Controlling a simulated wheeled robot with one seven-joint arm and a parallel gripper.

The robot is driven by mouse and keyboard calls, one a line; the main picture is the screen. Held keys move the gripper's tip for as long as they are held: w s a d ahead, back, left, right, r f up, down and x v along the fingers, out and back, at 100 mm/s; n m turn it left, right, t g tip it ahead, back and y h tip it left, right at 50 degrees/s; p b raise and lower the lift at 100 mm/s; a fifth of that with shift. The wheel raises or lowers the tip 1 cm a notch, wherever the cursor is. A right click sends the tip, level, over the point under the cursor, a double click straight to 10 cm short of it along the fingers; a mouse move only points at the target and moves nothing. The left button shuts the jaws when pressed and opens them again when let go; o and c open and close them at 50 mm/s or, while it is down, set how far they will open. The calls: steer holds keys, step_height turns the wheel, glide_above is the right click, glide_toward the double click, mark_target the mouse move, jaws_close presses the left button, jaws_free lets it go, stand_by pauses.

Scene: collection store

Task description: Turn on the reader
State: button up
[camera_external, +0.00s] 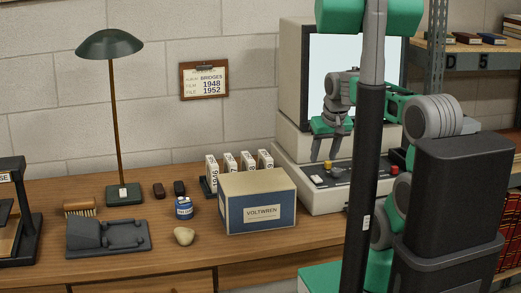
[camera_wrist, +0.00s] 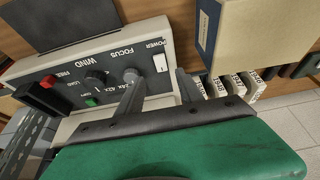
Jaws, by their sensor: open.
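The reader (camera_external: 290,90) is a beige machine with a large pale screen (camera_external: 330,68) at the back right of the desk. I cannot tell whether the screen is lit. Its dark sloping control panel (camera_external: 345,178) has knobs and coloured buttons. In the wrist view the panel (camera_wrist: 112,62) shows a white switch (camera_wrist: 160,63) under the label POWER, a FOCUS knob (camera_wrist: 131,76) and a WIND knob (camera_wrist: 95,78). My gripper (camera_external: 324,156) is open and empty, just above the panel's left part.
A VOLTWREN box (camera_external: 259,212) stands close left of the reader, with several white film boxes (camera_external: 230,162) behind it. A green lamp (camera_external: 110,44), a blue jar (camera_external: 183,208) and a grey tray (camera_external: 125,238) are farther left. Shelving (camera_external: 436,60) stands at right.

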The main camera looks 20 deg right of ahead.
mark_target(316, 178)
steer(key=shift+w+f, duration=0.4)
steer(key=shift+f, duration=0.2)
steer(key=x, duration=0.6)
steer(key=shift+w+f, duration=0.25)
steer(key=shift+f, duration=0.05)
jaws_close()
